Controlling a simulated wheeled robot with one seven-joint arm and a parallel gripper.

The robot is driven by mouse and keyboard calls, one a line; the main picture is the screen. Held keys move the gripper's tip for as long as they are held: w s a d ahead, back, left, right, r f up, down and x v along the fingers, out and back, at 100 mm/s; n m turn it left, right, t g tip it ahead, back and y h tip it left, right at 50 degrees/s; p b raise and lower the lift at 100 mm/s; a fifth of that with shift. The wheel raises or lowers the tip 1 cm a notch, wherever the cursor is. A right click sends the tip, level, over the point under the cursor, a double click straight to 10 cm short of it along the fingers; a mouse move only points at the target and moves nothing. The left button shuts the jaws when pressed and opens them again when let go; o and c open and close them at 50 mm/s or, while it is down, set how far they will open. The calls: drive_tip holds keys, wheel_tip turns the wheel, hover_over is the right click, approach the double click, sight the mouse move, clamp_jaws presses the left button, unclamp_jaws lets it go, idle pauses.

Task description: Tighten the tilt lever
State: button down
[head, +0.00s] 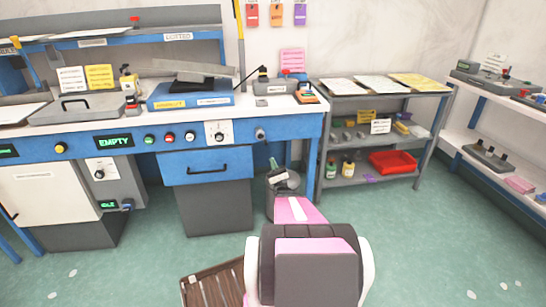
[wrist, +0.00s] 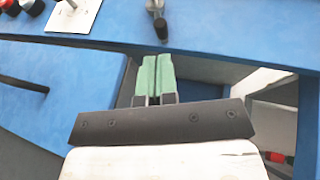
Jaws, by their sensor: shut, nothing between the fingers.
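A small lever (head: 260,134) with a silver hub is on the blue front panel of the bench, near its right end. It appears to be the tilt lever; no label on it is readable. In the wrist view the lever (wrist: 161,27) points down, with a black grip, at the top centre. My gripper (head: 272,163) is below the lever, in front of the bench and right of the drawer. Its green fingertips (wrist: 157,58) are shut together and empty, pointing up toward the lever with a visible gap. The lever's tightness cannot be seen.
A white dial plate (head: 218,133) and several coloured buttons are left of the lever. The blue drawer (head: 206,168) with a black handle is below left. A blue tilted-plate fixture (head: 190,95) stands on the bench. A grey shelf (head: 372,135) with a red tray (head: 392,162) is at right.

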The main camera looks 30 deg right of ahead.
wheel_tip(320, 180, up, 9)
drive_tip(key=s+d+n+g+y, duration=0.2)
drive_tip(key=d+n+g+y, duration=0.15)
drive_tip(key=n+g, duration=0.65)
drive_tip(key=s+d+r+n+g+h, duration=0.3)
drive_tip(key=s+d+n+g+h, duration=0.1)
drive_tip(key=s+d+h, duration=0.2)
drive_tip(key=s+a+x, duration=0.1)
drive_tip(key=a+x, duration=0.1)
drive_tip(key=x, duration=1.1)
drive_tip(key=shift+s+a+f, duration=0.25)
drive_tip(key=shift+f, duration=0.15)
drive_tip(key=shift+w+a+f+m+t+y, duration=0.15)
drive_tip(key=shift+a+f+m+t+y, duration=0.25)
drive_tip(key=shift+a+f+m, duration=0.15)
drive_tip(key=shift+w+a+f+m+t+y, duration=0.2)
drive_tip(key=shift+a+f+m+t+y, duration=0.2)
drive_tip(key=shift+a, duration=0.25)
